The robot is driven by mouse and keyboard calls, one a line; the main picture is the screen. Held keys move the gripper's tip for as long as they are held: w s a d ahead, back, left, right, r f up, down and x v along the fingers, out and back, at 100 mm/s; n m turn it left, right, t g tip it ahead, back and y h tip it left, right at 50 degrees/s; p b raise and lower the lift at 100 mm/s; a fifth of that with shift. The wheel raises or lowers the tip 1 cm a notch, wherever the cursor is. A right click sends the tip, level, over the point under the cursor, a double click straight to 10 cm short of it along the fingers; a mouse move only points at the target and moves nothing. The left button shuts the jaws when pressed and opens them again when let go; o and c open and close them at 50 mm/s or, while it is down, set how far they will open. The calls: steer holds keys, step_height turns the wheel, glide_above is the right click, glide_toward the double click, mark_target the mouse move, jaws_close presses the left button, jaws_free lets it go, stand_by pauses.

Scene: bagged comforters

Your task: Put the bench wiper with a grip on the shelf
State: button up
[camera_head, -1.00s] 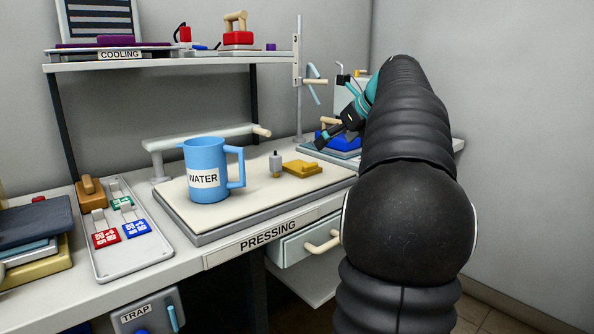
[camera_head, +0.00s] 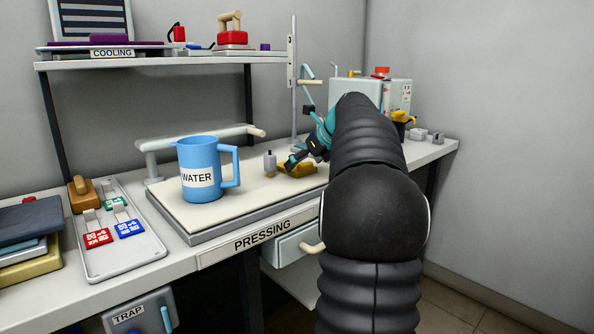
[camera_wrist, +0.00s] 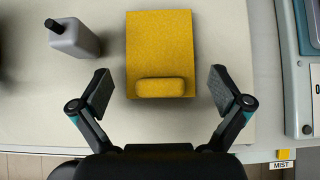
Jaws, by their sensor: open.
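The yellow bench wiper (camera_head: 297,170) lies flat on the cream pressing board (camera_head: 238,199), partly hidden by my gripper (camera_head: 290,163). In the wrist view the wiper (camera_wrist: 160,45) is a yellow rectangle with a rounded grip bar near its lower edge. My gripper (camera_wrist: 157,92) is open and empty, its two fingers apart on either side of the wiper's grip end. I cannot tell its exact height above the board. The shelf (camera_head: 145,63), labelled COOLING, runs along the back wall above the bench.
A small grey bottle (camera_wrist: 74,37) stands just left of the wiper. A blue WATER jug (camera_head: 200,170) stands further left. On the shelf are a purple stack (camera_head: 100,48) and a red iron (camera_head: 232,38); bare shelf lies between some items.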

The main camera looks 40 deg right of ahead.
steer(key=shift+w+f, duration=0.15)
steer(key=shift+c, duration=0.2)
steer(key=c, duration=1.1)
steer(key=shift+o, duration=0.2)
